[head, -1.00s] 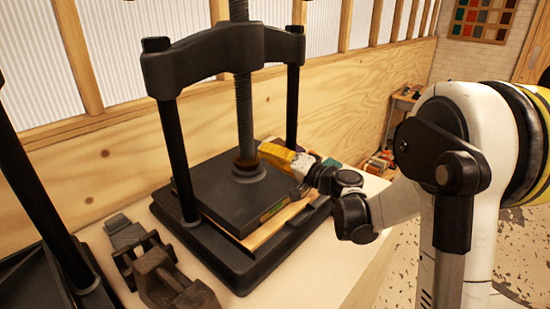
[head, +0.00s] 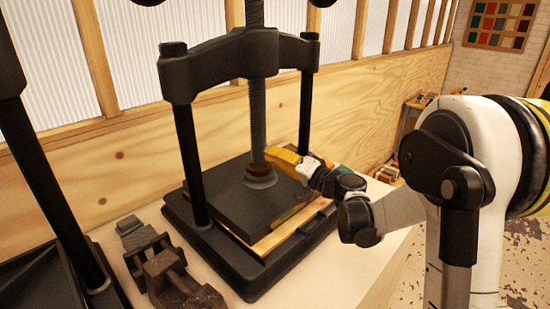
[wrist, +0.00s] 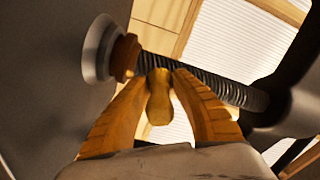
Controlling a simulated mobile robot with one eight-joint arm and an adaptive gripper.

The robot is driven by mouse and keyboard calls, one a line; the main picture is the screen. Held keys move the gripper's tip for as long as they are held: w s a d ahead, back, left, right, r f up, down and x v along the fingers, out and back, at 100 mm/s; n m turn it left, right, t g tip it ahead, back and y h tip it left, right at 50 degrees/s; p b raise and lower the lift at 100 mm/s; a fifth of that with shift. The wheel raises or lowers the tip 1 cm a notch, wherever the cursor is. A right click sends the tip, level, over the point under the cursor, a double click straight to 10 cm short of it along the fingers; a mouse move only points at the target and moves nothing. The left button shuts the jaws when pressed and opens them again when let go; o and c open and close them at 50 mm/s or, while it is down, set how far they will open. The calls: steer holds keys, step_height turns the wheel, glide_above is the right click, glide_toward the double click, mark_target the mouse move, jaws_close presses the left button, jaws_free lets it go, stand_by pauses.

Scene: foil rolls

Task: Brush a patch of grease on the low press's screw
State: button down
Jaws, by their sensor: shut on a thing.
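The low press (head: 240,60) stands on the bench, with a dark threaded screw (head: 256,110) down its middle. The screw also runs diagonally across the wrist view (wrist: 215,86). A brown ring or patch (wrist: 127,57) sits around the screw's lower end, just above the pale round foot (wrist: 99,48); I cannot tell whether it is grease. My gripper (wrist: 160,76), with orange-yellow fingers, is shut on a yellowish piece, apparently the brush (wrist: 159,100). Its tip is at or very near the screw, just above the brown part. Contact cannot be told. In the head view my gripper (head: 273,155) hides the piece.
A dark plate (head: 235,192) lies under the screw above a wooden board (head: 270,240). Two black posts flank the screw. Dark metal clamp-like pieces (head: 165,270) lie front left. Another press (head: 40,180) stands at the left edge. Bench front right is clear.

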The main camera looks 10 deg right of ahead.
mark_target(264, 135)
steer(key=shift+x, duration=0.95)
steer(key=shift+s+d+r+p, duration=0.15)
steer(key=shift+r+p, duration=0.9)
steer(key=shift+r, duration=0.6)
steer(key=shift+r+p, duration=3.05)
steer(key=shift+r, duration=1.55)
steer(key=shift+f+b, duration=5.15)
steer(key=shift+f, duration=1.15)
steer(key=shift+r+p, duration=4.45)
steer(key=shift+r, duration=1.85)
steer(key=shift+f+b, duration=2.65)
steer(key=shift+f, duration=0.7)
